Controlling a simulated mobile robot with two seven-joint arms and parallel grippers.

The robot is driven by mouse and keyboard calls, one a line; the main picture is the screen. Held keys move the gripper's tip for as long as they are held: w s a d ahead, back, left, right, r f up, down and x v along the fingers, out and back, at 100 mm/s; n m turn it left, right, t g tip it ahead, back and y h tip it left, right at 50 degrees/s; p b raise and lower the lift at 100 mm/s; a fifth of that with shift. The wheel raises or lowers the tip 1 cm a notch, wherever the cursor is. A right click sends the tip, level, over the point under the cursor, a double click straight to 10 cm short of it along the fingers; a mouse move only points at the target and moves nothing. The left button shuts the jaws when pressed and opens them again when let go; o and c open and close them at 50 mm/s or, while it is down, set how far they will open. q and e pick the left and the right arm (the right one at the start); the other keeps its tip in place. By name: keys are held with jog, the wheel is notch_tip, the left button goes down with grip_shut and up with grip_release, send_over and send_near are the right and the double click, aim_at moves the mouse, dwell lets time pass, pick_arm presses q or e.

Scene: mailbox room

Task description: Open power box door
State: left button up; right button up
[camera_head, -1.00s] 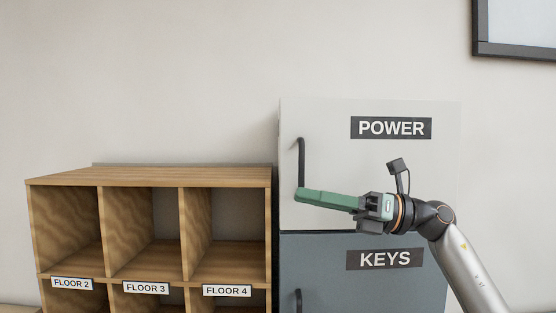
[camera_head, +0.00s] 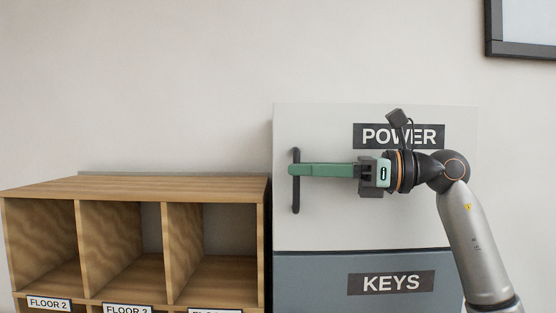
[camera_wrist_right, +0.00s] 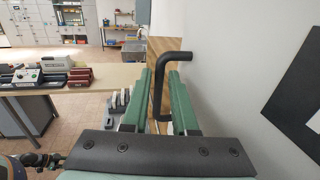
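The power box door (camera_head: 330,225) is a light panel marked POWER (camera_head: 365,133) and looks closed. Its black vertical bar handle (camera_head: 296,200) is near the door's left edge. My right gripper (camera_head: 292,170) comes in from the right, and its green fingers cross the handle at mid-height. In the right wrist view, the handle (camera_wrist_right: 158,95) stands between the two fingers of the right gripper (camera_wrist_right: 163,85). Gaps show beside the bar, so the fingers look open around it. My left gripper is in neither view.
A grey KEYS door (camera_head: 310,285) is directly below. A wooden shelf unit (camera_head: 135,185) with floor labels stands at the left, close to the box. A dark wall frame (camera_head: 520,50) hangs at upper right. The right wrist view shows a table (camera_wrist_right: 110,77) with devices behind.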

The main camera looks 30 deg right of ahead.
aim_at(278, 168)
jog(key=p+x, duration=0.1)
jog(key=x, duration=0.4)
jog(key=shift+d, duration=0.1)
grip_shut()
dwell(1.3)
